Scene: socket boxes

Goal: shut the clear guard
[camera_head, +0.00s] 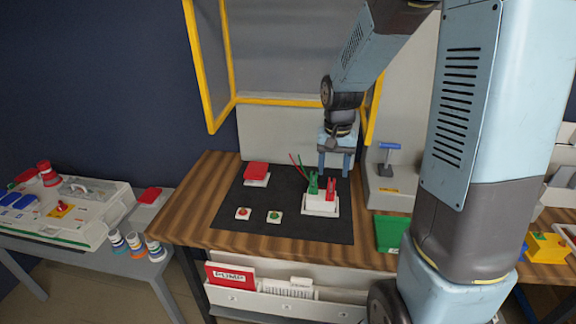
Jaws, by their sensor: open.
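The clear guard (211,124) is a yellow-framed, see-through hood standing raised above the back of the workbench. Its left side frame, lower bar and part of its right side show; my arm covers some of the right part, and its top runs out of the picture. My gripper (335,172) points down with its two blue fingers apart and nothing seen between them. It is below the guard's lower bar, above the back right of the black mat (300,231), and appears apart from the guard.
On the mat are a white block with green and red clips (320,203), a red-topped box (256,174), a red button (243,213) and a green button (274,217). A green tray (389,234) and a blue-handled stand (387,160) are to the right.

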